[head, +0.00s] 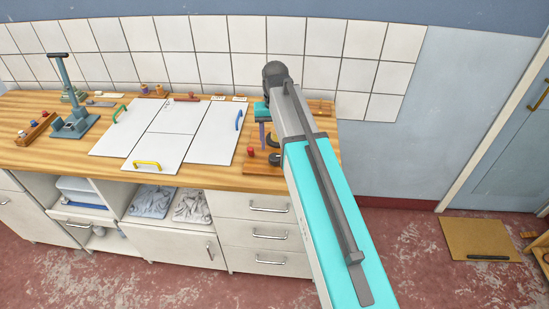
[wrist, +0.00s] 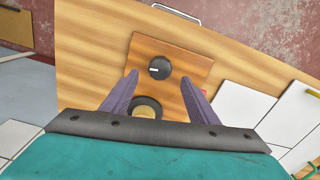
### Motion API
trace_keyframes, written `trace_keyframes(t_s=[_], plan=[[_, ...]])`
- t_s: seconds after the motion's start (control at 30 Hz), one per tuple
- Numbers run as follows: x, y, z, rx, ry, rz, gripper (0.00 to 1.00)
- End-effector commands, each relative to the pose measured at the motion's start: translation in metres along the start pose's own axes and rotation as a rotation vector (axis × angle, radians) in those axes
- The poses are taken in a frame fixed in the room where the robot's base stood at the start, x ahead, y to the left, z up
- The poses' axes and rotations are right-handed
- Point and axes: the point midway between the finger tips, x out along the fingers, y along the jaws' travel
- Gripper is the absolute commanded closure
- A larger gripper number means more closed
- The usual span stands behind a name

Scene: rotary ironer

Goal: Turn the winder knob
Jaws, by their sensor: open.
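The winder knob (wrist: 159,67) is a round black knob with a white line on its top. It sits on a square brown wooden board (wrist: 142,50) on the worktop. My gripper (wrist: 158,78) points down over the board in the wrist view. Its two purple fingers are apart with nothing held, one to the left and one to the right of the knob in the picture. I cannot tell how high the tips are above it. In the head view my gripper (head: 264,135) is above the right part of the worktop, and my arm hides part of the board (head: 258,169).
A red knob (head: 250,153) stands beside the board. White panels with coloured handles (head: 165,130) cover the middle worktop. A blue-grey press (head: 72,125) stands at left.

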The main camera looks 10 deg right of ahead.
Motion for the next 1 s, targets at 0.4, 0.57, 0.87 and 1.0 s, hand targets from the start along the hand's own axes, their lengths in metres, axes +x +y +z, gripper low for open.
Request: trace_keyframes(t_s=[0.4,0.57,0.87,1.0], plan=[[0.045,-0.001,0.001,-0.001,-0.001,0.000,0.46],[0.056,-0.001,0.001,-0.001,-0.001,0.000,0.46],[0.061,-0.002,0.001,-0.003,0.000,0.000,0.46],[0.061,-0.002,0.001,-0.003,0.000,0.000,0.46]])
